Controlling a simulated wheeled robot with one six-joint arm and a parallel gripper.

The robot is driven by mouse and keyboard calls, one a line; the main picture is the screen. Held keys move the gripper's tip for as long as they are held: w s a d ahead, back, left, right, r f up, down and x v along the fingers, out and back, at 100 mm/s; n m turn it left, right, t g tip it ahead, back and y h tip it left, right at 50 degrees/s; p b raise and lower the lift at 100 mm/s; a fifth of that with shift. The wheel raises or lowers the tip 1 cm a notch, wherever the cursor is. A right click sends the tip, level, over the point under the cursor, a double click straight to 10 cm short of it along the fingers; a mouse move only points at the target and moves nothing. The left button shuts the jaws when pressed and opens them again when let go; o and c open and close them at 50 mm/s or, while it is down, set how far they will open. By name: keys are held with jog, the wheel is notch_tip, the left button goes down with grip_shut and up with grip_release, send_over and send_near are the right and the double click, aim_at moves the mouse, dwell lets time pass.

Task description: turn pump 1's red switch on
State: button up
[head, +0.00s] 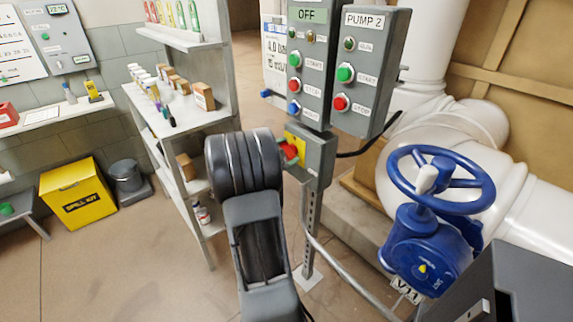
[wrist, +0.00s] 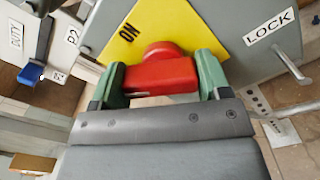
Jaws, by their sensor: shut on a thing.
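The red switch (wrist: 160,75) sits on a yellow plate (wrist: 178,25) marked ON, on the front of a grey box. In the head view the red switch (head: 289,151) shows only partly, beside my dark wrist. My gripper (wrist: 161,66) has its green fingers on both sides of the red handle and is shut on it. The handle lies across the wrist picture, with ON above and to its left. A display (head: 307,15) above reads OFF.
A LOCK label (wrist: 270,27) and a metal pin are right of the switch. The PUMP 2 panel (head: 370,60) and a blue valve wheel (head: 440,185) stand right. A shelf (head: 180,115) with small items is close on the left. A black cable runs from the switch box.

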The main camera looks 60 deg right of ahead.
jog(key=m+b, duration=0.3)
jog(key=b, duration=0.2)
jog(key=f+m+b, duration=0.1)
jog(key=m+b, duration=0.2)
jog(key=b, duration=0.3)
jog(key=shift+s, duration=0.1)
jog(key=m+b, duration=0.1)
jog(key=b, duration=0.1)
jog(key=m+b, duration=0.2)
jog(key=b, duration=0.1)
jog(key=shift+r+m+b, duration=0.25)
jog(key=shift+m+b, duration=0.05)
jog(key=shift+b, duration=0.05)
jog(key=shift+r+m+b, duration=0.15)
jog(key=shift+m+b, duration=0.35)
jog(key=shift+b, duration=0.15)
jog(key=shift+r, duration=0.1)
jog(key=o, duration=0.9)
jog(key=p+v, duration=0.2)
jog(key=v, duration=1.2)
jog(key=shift+r, duration=0.1)
